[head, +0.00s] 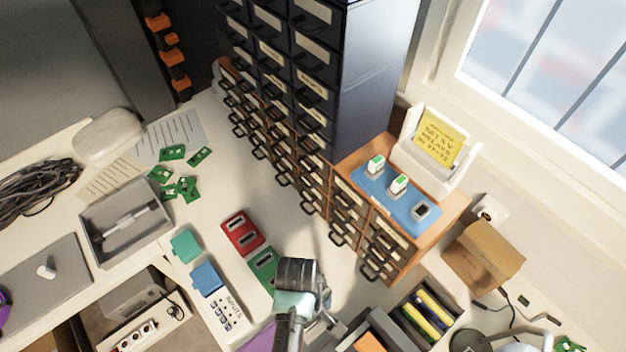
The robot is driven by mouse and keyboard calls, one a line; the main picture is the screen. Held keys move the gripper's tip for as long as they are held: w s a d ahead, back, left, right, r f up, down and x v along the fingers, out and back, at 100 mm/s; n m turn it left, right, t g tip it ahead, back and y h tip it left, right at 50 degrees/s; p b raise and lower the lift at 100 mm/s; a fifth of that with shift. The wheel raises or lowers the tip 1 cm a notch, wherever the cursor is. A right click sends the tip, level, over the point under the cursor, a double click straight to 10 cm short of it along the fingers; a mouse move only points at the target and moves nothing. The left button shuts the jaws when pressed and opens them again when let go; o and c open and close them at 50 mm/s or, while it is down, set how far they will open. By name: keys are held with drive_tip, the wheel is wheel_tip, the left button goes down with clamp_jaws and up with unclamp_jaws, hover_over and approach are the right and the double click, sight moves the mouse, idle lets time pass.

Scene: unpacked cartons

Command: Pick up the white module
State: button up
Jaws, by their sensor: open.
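Two small white modules with green tops stand upright on a blue tray (411,222) on top of the wooden drawer cabinet. One white module (376,164) is at the tray's upper left and the other white module (399,184) is near its middle. A dark square slot at the tray's right end holds no white module. Another small white piece (46,271) lies on a grey mat at far left; I cannot tell what it is. My gripper (326,310) is at lower centre, left of and below the tray in the picture, well apart from the modules. It is open; its fingertips are small and partly hidden.
Dark drawer units (375,80) rise behind the tray. A white holder with a yellow note (438,138) stands beside it. Red (242,233) and green (263,268) slotted blocks lie near my arm. A cardboard box (484,256) is at right. Some bench left of the cabinet is clear.

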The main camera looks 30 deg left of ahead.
drive_tip(key=shift+w+d+f, duration=0.1)
drive_tip(key=shift+d+f, duration=0.05)
drive_tip(key=shift+f, duration=0.95)
drive_tip(key=shift+d+f, duration=0.15)
drive_tip(key=shift+f, duration=0.95)
clamp_jaws()
